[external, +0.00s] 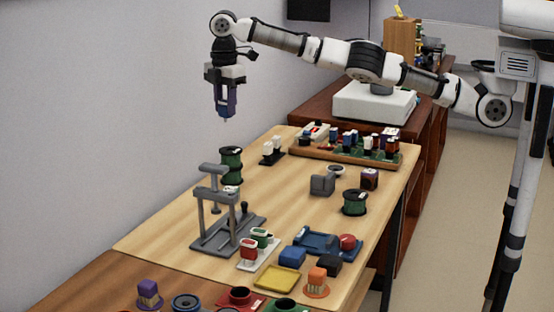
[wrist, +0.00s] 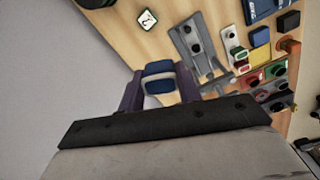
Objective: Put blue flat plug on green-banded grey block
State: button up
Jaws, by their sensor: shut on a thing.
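My gripper (external: 226,112) is high above the left back side of the table, pointing down. In the wrist view its dark purple fingers (wrist: 160,88) are shut on the blue flat plug (wrist: 158,68), which shows blue parts with a white band between them. I cannot tell for sure which thing is the green-banded grey block.
A wooden rack (external: 345,152) of small blocks lies at the back. Red and green pieces on a white base (external: 260,252) and a yellow tray (external: 278,278) are in front.

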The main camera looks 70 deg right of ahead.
jog(key=shift+w+d+f, duration=0.1)
jog(key=shift+w+d, duration=0.05)
jog(key=shift+d, duration=0.2)
jog(key=shift+w+d, duration=0.6)
jog(key=shift+d, duration=0.8)
jog(key=b, duration=0.1)
send_over(230, 189)
jog(key=shift+m, duration=0.3)
jog(key=shift+f, duration=10.3)
jog(key=o, duration=0.5)
jog(key=shift+f, duration=0.2)
jog(key=o, duration=0.5)
jog(key=shift+d, duration=0.1)
